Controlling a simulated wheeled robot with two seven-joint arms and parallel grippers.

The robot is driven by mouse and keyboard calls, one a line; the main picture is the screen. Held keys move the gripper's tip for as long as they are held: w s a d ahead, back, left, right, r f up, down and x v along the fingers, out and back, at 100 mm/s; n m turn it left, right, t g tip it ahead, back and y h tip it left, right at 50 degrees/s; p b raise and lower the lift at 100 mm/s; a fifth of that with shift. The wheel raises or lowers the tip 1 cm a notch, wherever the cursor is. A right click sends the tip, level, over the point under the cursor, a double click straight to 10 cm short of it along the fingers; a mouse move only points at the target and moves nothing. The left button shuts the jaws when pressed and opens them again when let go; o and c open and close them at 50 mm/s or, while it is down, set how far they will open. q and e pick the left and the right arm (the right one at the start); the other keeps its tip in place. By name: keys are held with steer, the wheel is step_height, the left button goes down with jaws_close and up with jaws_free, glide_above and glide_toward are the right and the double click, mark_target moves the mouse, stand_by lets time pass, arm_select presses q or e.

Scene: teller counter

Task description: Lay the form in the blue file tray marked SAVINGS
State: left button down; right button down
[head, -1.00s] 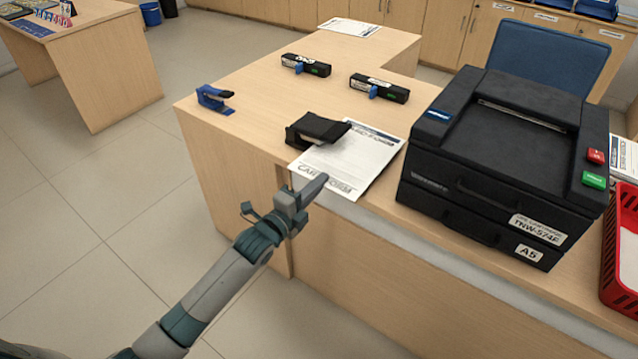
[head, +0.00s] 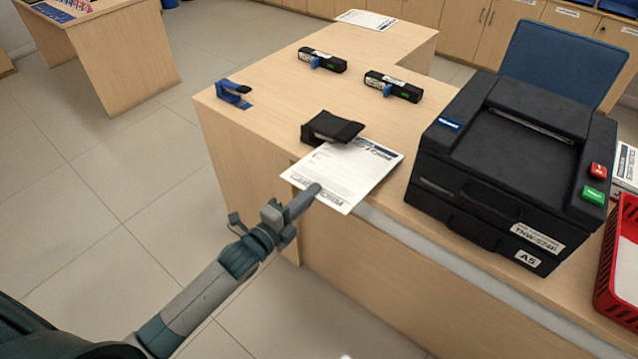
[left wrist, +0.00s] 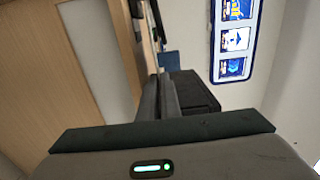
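The form (head: 352,168) is a white printed sheet lying on the counter, its front part reaching past the counter's front edge. A black stapler-like object (head: 332,129) stands at or over its back edge. My left gripper (head: 309,198) comes in from the lower left and looks shut on the form's front edge. In the left wrist view the fingers (left wrist: 167,95) look close together; the form cannot be made out there. Blue trays (head: 619,8) are partly seen at the top right; no SAVINGS mark is readable. My right gripper is not in view.
A large black printer (head: 510,165) stands right of the form, with a red basket (head: 618,262) beyond it. Two black stamps (head: 322,60) (head: 392,86) and a blue clip-like item (head: 233,93) are on the counter. A blue chair (head: 560,65) stands behind.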

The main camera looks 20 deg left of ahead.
arm_select(q)
steer(key=s+p, duration=0.1)
steer(key=s+a+r+p, duration=0.1)
steer(key=s, duration=0.1)
steer(key=s+r, duration=0.1)
steer(key=s, duration=0.1)
steer(key=shift+a+r+p, duration=0.25)
steer(key=shift+a+p, duration=0.15)
steer(key=shift+s+f, duration=0.1)
steer(key=shift+s, duration=0.05)
